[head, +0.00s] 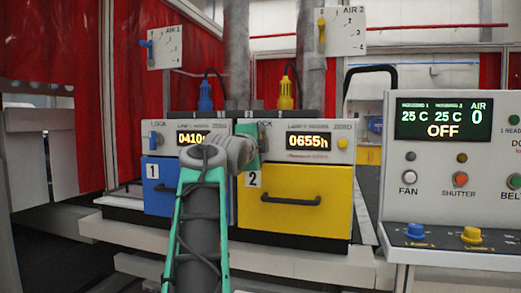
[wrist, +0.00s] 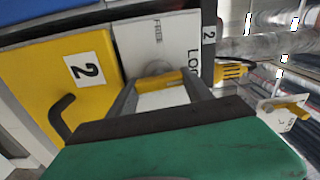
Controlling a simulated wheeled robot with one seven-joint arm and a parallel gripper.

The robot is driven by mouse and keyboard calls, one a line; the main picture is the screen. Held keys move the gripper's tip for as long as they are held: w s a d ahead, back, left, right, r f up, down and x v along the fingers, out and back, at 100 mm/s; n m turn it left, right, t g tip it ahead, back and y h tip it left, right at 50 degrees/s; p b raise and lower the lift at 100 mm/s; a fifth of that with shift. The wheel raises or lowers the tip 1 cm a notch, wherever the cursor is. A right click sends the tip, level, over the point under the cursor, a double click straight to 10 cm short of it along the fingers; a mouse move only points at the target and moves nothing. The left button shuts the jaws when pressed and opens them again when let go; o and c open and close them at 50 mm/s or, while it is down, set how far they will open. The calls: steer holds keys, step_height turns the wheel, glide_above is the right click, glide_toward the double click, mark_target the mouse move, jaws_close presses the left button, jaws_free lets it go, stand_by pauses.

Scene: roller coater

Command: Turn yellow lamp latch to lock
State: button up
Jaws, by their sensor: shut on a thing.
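The yellow lamp latch (wrist: 150,79) shows in the wrist view as a short yellow bar on a round grey base, on the white panel (wrist: 180,38) marked FREE and LOCK. My gripper (wrist: 160,82) is shut on the latch, with one finger on each side of it. Part of the latch is hidden by the fingers, and I cannot tell its exact setting. In the head view, my green gripper (head: 248,146) is at the left end of the white panel above the yellow drawer (head: 318,185) and hides the latch.
The blue drawer (head: 157,203) with its own blue latch (head: 155,140) is left of my arm. The black handle (wrist: 61,123) of the yellow drawer lies close to my gripper. A control console (head: 455,150) stands at right. A yellow lamp plug (head: 285,94) stands above the panel.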

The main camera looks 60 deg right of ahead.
steer(key=shift+m, duration=0.6)
steer(key=o, duration=1.4)
steer(key=shift+c, duration=0.2)
steer(key=s+a+b, duration=0.1)
steer(key=a, duration=0.6)
steer(key=shift+a, duration=0.35)
